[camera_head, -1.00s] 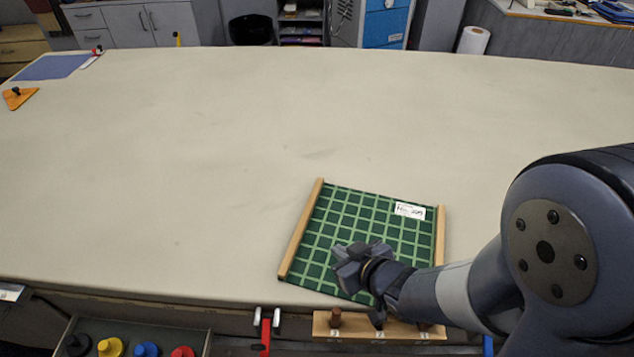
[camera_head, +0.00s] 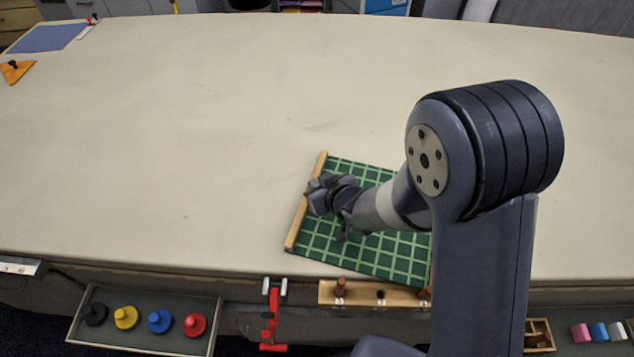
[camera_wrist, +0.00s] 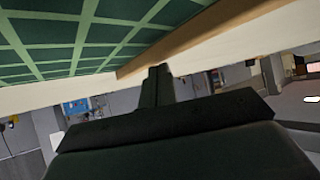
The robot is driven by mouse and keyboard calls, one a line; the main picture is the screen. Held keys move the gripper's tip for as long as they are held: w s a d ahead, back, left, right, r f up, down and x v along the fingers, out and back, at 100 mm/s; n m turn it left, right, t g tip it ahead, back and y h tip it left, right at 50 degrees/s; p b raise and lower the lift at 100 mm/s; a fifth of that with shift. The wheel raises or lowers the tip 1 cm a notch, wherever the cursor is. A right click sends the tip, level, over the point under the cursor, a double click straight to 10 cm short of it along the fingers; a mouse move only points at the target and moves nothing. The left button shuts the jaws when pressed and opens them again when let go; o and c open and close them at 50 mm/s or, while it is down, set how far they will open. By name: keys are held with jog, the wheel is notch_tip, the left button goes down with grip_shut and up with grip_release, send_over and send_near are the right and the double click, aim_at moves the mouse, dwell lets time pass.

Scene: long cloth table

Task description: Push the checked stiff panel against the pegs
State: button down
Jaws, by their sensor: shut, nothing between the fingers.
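The green checked panel (camera_head: 375,252) lies on the table near its front edge, turned slightly. It has a wooden strip (camera_head: 297,229) along its left side; my arm hides its right part. A wooden bar (camera_head: 360,299) with dark brown pegs (camera_head: 340,287) sits at the table's front edge. The panel's front edge is apart from the left peg and closer to the right peg (camera_head: 424,294); contact there is unclear. My gripper (camera_head: 315,194) is shut and empty, beside or over the left strip. The wrist view shows its fingertips (camera_wrist: 158,76) by the strip (camera_wrist: 205,38); touching is unclear.
A red clamp (camera_head: 271,312) hangs on the front edge left of the bar. An open drawer with several coloured knobs (camera_head: 160,321) is at lower left. An orange triangle (camera_head: 15,72) and a blue sheet (camera_head: 47,38) lie far left. The table's middle is clear.

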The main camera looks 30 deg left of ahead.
jog(key=shift+f+b, duration=0.35)
jog(key=shift+s+d, duration=0.1)
